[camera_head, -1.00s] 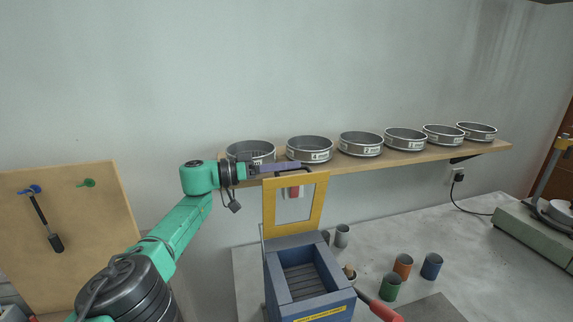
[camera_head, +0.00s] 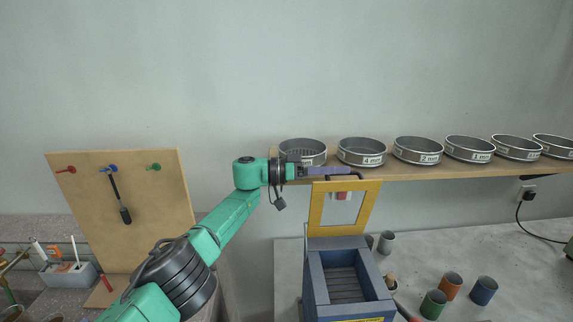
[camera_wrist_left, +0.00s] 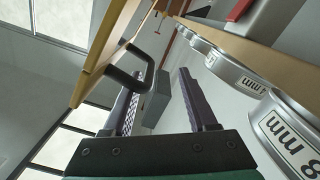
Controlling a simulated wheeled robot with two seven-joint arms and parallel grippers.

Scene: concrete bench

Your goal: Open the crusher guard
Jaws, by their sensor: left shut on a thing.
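The crusher (camera_head: 345,285) is a blue-grey open-topped box on the bench. Its yellow guard frame (camera_head: 316,210) stands raised and upright at the back, so the slatted inside shows. My left gripper (camera_head: 347,171) is at the guard's top edge, shut on the black guard handle (camera_head: 361,178). In the left wrist view the handle (camera_wrist_left: 137,57) curves from the yellow guard (camera_wrist_left: 100,55) to the fingers (camera_wrist_left: 160,88). The exact contact is hard to see. My right gripper is not in view.
A wooden shelf (camera_head: 440,171) with several labelled sieves (camera_head: 361,152) runs just behind the guard and gripper. Coloured cups (camera_head: 433,304) stand right of the crusher. A pegboard (camera_head: 125,210) stands at left. The wall above is clear.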

